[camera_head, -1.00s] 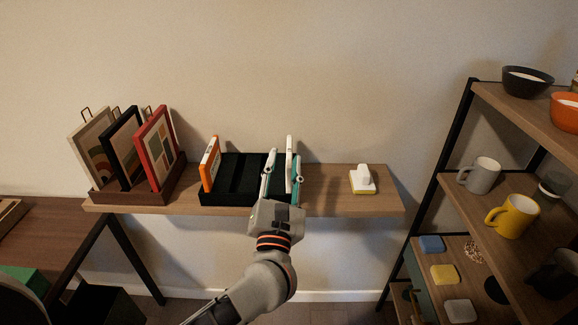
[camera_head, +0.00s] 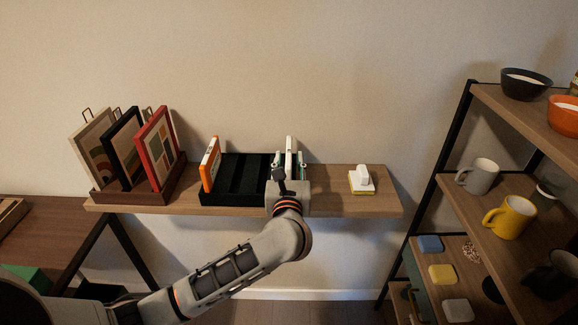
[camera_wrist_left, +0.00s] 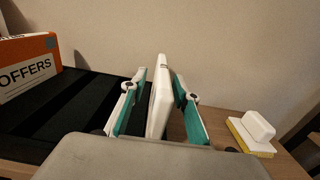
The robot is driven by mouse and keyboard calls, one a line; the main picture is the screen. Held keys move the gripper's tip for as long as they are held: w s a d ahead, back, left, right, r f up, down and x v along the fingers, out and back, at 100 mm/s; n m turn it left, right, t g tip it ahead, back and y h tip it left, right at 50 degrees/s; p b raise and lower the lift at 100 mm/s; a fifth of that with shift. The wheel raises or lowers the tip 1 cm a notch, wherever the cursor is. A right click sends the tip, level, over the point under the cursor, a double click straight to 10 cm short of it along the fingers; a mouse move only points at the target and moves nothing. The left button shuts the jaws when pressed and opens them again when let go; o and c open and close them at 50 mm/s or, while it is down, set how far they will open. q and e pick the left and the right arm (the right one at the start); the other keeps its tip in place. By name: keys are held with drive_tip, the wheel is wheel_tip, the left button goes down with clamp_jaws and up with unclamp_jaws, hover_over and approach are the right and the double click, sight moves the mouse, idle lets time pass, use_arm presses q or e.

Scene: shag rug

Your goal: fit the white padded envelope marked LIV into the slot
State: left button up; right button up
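A white, slab-like item, which looks like the padded envelope (camera_head: 289,145), stands upright at the right end of the black slotted rack (camera_head: 232,182) on the wall shelf. No LIV mark can be read on it. My left gripper (camera_head: 289,162) is around it, one finger on each side. In the left wrist view the white item (camera_wrist_left: 160,97) stands between the teal-padded fingers, with a gap on both sides, so the gripper is open. Its foot is hidden behind the gripper body. The rack's middle slots (camera_wrist_left: 62,112) look empty. My right gripper is not in view.
An orange-and-white OFFERS item (camera_head: 210,163) stands at the rack's left end. A yellow-and-white block (camera_head: 361,181) lies on the shelf (camera_head: 330,200) to the right. Framed pictures (camera_head: 155,148) stand at the left. A rack of mugs and bowls (camera_head: 500,105) is far right.

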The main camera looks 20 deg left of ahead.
use_arm(q)
drive_tip(key=shift+w+a, duration=0.2)
drive_tip(key=shift+w, duration=0.3)
clamp_jaws()
drive_tip(key=shift+r, duration=0.15)
